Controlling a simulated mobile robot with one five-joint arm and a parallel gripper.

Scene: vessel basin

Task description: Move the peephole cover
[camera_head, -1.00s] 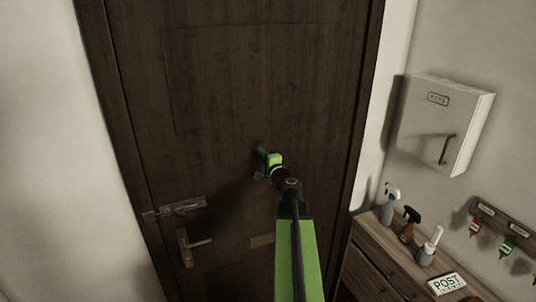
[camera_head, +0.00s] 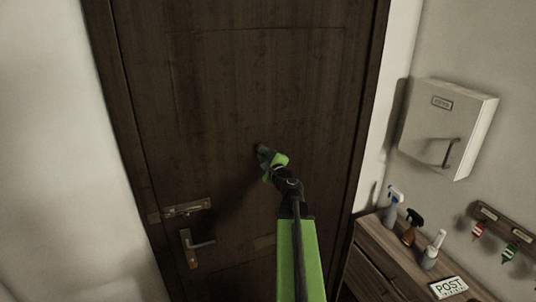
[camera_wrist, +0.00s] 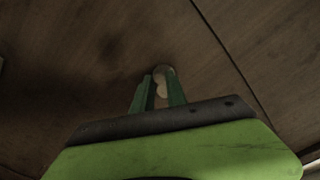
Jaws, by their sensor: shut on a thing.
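The dark brown wooden door (camera_head: 225,100) fills the middle of the head view. My gripper (camera_head: 262,153) reaches up to the door's middle, and its tips are at the surface. In the wrist view, the two green fingers of my gripper (camera_wrist: 160,84) are closed around a small pale round piece, the peephole cover (camera_wrist: 163,73). A second pale rounded patch shows just below it between the fingers; I cannot tell whether it is part of the cover. In the head view the cover is hidden by my gripper.
A door handle (camera_head: 190,249) and a latch (camera_head: 186,209) sit lower left on the door.

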